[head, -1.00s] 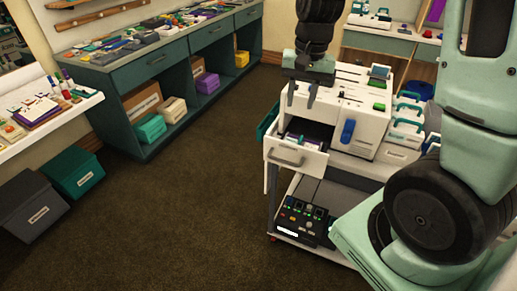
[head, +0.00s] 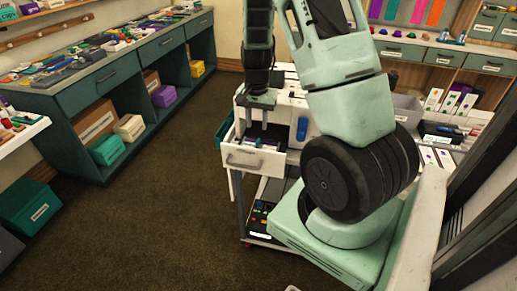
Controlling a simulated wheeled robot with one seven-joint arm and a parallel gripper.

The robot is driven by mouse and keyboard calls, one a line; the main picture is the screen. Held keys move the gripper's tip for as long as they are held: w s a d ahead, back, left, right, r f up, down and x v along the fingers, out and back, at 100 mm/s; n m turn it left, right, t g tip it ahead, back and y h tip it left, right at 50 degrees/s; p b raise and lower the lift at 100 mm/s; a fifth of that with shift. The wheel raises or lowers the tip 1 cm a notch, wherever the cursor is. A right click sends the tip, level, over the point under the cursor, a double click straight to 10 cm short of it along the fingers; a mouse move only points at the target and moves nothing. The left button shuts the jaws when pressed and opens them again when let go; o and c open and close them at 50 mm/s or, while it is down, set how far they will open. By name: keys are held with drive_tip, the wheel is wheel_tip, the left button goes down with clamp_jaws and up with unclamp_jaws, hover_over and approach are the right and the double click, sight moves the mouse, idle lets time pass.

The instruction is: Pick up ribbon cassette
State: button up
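A white drawer (head: 270,163) stands pulled out from the white unit on the cart. Inside it lies a small item with purple and teal parts (head: 262,144), which looks like the ribbon cassette, but it is too small to be sure. My gripper (head: 257,127) points down over the drawer, its two fingers apart with nothing visible between them. The fingertips are close above the small item; I cannot tell whether they touch it. My arm hides part of the white unit.
The cart's lower shelf holds a dark box with coloured buttons (head: 262,216). A blue handle (head: 302,128) sits on the unit's front. A teal workbench (head: 110,95) stands at left, and a grey bin (head: 407,110) at right.

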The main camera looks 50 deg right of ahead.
sight(258, 140)
drive_tip(key=shift+d+f+p, duration=0.15)
drive_tip(key=shift+f+p, duration=0.3)
drive_tip(key=shift+f, duration=1.3)
drive_tip(key=shift+d+f+p, duration=0.15)
drive_tip(key=shift+f+p, duration=0.3)
drive_tip(key=shift+f, duration=1.25)
clamp_jaws()
